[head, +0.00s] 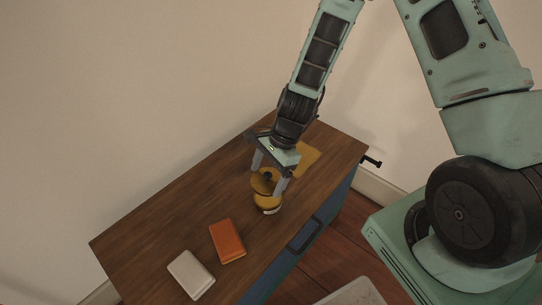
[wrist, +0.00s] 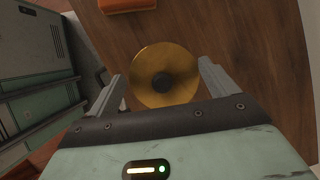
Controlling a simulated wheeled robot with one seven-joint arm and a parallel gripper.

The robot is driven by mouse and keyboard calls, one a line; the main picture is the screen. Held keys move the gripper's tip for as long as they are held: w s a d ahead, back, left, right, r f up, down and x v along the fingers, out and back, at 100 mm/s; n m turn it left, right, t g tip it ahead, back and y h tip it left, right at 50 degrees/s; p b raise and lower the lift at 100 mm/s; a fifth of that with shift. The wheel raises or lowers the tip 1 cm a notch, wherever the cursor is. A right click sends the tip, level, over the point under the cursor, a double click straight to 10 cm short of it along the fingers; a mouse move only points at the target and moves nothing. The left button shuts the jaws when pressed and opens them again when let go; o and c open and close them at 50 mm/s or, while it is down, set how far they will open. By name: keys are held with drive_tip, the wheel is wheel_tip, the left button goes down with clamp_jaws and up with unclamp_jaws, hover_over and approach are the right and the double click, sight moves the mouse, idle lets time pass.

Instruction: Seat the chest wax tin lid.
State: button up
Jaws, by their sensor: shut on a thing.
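The wax tin lid (head: 262,186) is a round gold disc with a dark knob. My gripper (head: 269,179) is shut on it, one finger at each side. In the wrist view the lid (wrist: 150,90) faces the camera between the fingertips (wrist: 163,72). The wax tin (head: 268,204), yellow with a pale label, stands on the wooden chest top (head: 180,215) directly below the lid in the head view. I cannot tell whether lid and tin touch. The lid hides the tin in the wrist view.
An orange box (head: 227,241) and a white box (head: 191,275) lie on the chest top, nearer the front left. A flat yellow piece (head: 306,158) lies behind my gripper. The chest's blue front (head: 285,272) has a dark handle. The far left of the top is clear.

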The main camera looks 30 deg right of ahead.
drive_tip(key=b, duration=0.5)
hover_over(264, 200)
drive_tip(key=d, duration=0.2)
drive_tip(key=shift+w+a+f, duration=0.1)
drive_tip(key=shift+a+f, duration=0.05)
drive_tip(key=shift+f, duration=1.25)
drive_tip(key=shift+a+f, duration=0.1)
drive_tip(key=shift+f, duration=1.3)
drive_tip(key=shift+f+b, duration=0.3)
drive_tip(key=shift+f, duration=0.2)
drive_tip(key=shift+f+p, duration=0.35)
drive_tip(key=shift+f, duration=0.2)
drive_tip(key=o, duration=0.8)
drive_tip(key=shift+r+p, duration=3.4)
drive_tip(key=shift+r, duration=0.15)
